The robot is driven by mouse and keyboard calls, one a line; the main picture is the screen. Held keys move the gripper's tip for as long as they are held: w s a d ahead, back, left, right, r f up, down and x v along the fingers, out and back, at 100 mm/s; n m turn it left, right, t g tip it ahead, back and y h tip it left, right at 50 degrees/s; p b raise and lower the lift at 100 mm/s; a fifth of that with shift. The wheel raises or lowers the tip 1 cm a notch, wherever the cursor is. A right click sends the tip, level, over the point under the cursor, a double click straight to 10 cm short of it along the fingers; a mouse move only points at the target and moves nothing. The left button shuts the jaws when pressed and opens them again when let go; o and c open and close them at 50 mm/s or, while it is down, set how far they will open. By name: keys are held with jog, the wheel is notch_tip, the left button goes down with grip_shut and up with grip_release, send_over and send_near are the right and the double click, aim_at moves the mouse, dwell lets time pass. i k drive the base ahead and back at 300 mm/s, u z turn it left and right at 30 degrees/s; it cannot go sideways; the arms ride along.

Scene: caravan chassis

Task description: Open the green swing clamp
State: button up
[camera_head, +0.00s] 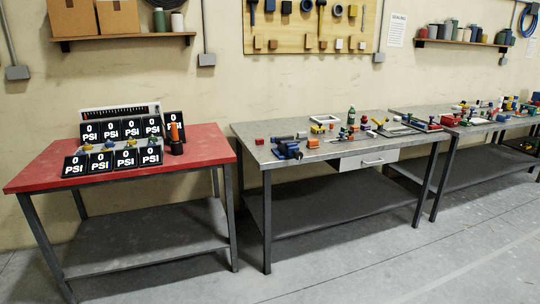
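I cannot pick out the green swing clamp with certainty. The grey middle workbench (300,165) carries many small coloured items, too small to tell apart. A dark green upright thing (351,115) stands near its back edge and looks like a bottle. More small coloured items, some green, sit on the right workbench (425,112). My gripper is not in view.
A red-topped table (205,140) at left holds several PSI displays (75,166) and an orange-and-black tool (175,138). A blue vise (287,149) sits on the middle bench's front left. A drawer (368,160) hangs under it. The floor in front (370,265) is clear.

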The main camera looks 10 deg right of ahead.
aim_at(410, 114)
jog(key=z, duration=0.05)
jog(key=i, duration=0.65)
jog(key=u, duration=1.05)
jog(key=k, duration=0.1)
jog(key=z, duration=2.75)
jog(key=i, duration=2.35)
